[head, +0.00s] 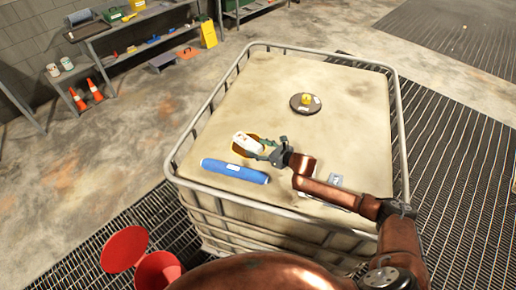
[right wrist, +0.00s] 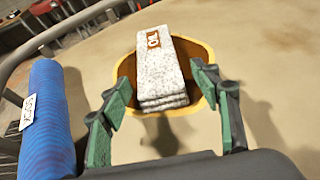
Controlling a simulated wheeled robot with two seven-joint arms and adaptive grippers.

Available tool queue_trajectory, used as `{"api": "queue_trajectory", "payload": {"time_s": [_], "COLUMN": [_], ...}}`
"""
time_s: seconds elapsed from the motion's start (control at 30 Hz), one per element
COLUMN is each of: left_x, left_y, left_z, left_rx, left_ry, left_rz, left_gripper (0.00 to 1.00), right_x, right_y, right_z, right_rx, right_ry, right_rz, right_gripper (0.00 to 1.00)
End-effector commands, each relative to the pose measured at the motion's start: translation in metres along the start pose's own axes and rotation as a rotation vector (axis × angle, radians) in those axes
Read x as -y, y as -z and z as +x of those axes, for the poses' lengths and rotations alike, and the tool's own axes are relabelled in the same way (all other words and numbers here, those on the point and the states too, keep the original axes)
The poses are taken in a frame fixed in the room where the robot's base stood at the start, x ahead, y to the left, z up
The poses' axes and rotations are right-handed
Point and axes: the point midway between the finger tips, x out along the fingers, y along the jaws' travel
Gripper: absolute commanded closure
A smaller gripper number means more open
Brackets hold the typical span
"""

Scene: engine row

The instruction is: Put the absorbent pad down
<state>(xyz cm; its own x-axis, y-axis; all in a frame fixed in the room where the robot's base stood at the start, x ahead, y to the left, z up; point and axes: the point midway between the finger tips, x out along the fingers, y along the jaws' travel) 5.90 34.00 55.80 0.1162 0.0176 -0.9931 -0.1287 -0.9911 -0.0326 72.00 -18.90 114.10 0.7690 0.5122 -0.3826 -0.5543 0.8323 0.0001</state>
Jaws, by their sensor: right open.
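The absorbent pad (head: 246,142) is a whitish, speckled folded stack with an orange label. It appears to lie on a brown, orange-edged patch (head: 238,152) on top of the caged tank (head: 345,125). The pad (right wrist: 162,70) and the patch (right wrist: 124,75) also show in the right wrist view. My right gripper (head: 267,150) is open at the pad's near end. Its green fingers (right wrist: 163,85) stand apart on either side of that end, with gaps visible. My left gripper is in neither view.
A blue roll (head: 235,171) with a white label lies left of the gripper. A dark round lid with a yellow cap (head: 306,101) is farther back. A metal rail (head: 398,120) rims the tank top. A red open bin (head: 158,270) stands on the floor at front left.

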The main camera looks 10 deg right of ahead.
Motion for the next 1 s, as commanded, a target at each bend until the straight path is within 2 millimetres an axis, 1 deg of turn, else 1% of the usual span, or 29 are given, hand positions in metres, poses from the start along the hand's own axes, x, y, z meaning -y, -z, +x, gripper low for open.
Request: {"api": "queue_trajectory", "payload": {"time_s": [0.1, 0.2, 0.23, 0.37, 0.6, 0.7, 0.8, 0.9, 1.0], "left_x": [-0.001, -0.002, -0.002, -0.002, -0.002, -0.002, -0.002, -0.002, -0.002], "left_y": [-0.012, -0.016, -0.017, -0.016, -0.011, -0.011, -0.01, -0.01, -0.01], "left_z": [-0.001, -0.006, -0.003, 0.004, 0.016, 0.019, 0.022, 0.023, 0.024], "left_rx": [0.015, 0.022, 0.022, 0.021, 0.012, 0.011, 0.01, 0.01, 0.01], "left_ry": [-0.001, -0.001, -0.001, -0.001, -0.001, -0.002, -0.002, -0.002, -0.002], "left_rz": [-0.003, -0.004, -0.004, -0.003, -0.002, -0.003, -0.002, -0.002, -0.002], "left_gripper": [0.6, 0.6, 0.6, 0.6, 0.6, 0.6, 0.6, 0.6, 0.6], "right_x": [0.0, 0.0, 0.002, 0.002, 0.002, 0.001, 0.001, 0.001, 0.0], "right_y": [-0.001, -0.006, -0.003, -0.001, 0.0, -0.001, -0.001, -0.003, -0.003], "right_z": [0.0, -0.003, -0.007, -0.03, -0.081, -0.098, -0.111, -0.118, -0.122], "right_rx": [0.0, 0.0, -0.001, -0.001, -0.002, -0.002, -0.001, 0.0, 0.0], "right_ry": [0.0, 0.0, 0.002, 0.002, 0.002, 0.003, 0.002, 0.002, 0.001], "right_rz": [0.0, 0.0, -0.001, -0.003, -0.002, -0.003, -0.001, 0.0, 0.0], "right_gripper": [0.43, 0.43, 0.43, 0.43, 0.43, 0.43, 0.43, 0.43, 0.43]}}
